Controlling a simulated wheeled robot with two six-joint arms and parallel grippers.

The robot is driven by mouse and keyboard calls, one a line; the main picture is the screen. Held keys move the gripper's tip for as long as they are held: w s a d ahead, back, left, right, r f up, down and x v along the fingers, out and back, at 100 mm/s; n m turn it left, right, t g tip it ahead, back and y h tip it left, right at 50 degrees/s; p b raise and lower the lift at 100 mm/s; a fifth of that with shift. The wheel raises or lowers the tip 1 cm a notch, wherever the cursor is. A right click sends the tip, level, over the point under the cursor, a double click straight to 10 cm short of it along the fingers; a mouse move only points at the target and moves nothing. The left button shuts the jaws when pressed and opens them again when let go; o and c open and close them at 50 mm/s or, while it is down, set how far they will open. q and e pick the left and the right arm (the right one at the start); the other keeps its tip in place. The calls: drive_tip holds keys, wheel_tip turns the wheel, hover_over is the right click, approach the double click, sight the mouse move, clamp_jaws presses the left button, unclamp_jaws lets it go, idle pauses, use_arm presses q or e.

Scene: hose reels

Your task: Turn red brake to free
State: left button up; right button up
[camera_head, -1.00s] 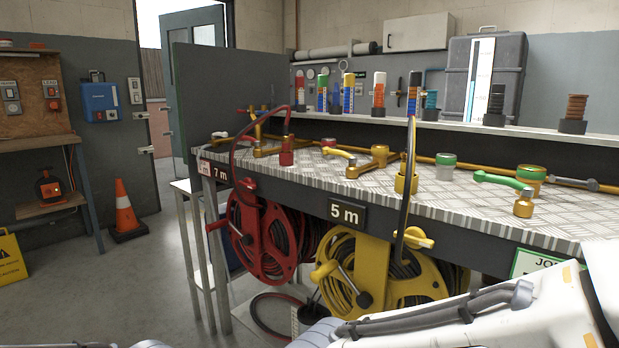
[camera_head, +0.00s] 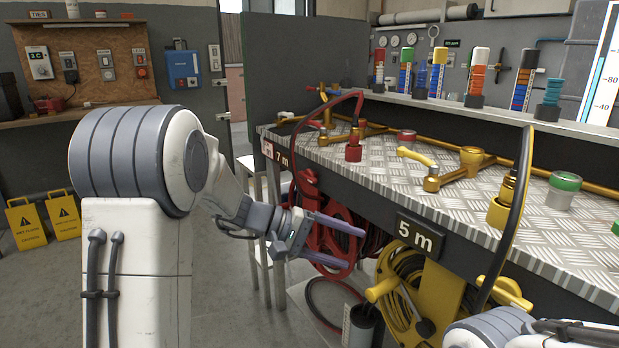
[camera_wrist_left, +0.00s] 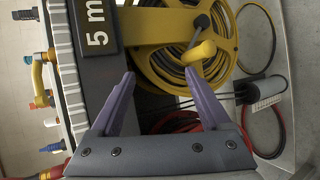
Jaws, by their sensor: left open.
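The red reel (camera_head: 335,240) hangs under the bench to the left of the yellow reel (camera_head: 408,300). A red part (camera_head: 307,190) shows at its upper left; I cannot tell for sure that it is the brake, or how it is turned. My left gripper (camera_head: 350,247) is open and empty, its fingers in front of the red reel and hiding part of it. In the left wrist view, the open fingers (camera_wrist_left: 160,78) point towards the yellow reel (camera_wrist_left: 170,40), with red hose (camera_wrist_left: 175,122) between them. My right gripper is out of view.
The metal bench top (camera_head: 380,160) carries yellow valves and pipes. A 5 m sign (camera_head: 419,236) is on its front edge. A dark hose (camera_head: 510,225) hangs down over the edge. The floor at left is open, with yellow signs (camera_head: 27,225).

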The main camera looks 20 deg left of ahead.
use_arm(q)
drive_tip(key=w+a+r+n+t, duration=0.25)
drive_tip(key=w+a+t, duration=0.2)
drive_tip(key=a, duration=0.35)
drive_tip(key=n+t+y, duration=0.2)
drive_tip(key=t, duration=0.3)
approach(306, 179)
drive_tip(key=x, duration=0.9)
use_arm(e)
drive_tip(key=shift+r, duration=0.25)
use_arm(q)
drive_tip(key=shift+a, duration=0.1)
clamp_jaws()
drive_tip(key=shift+n, duration=0.25)
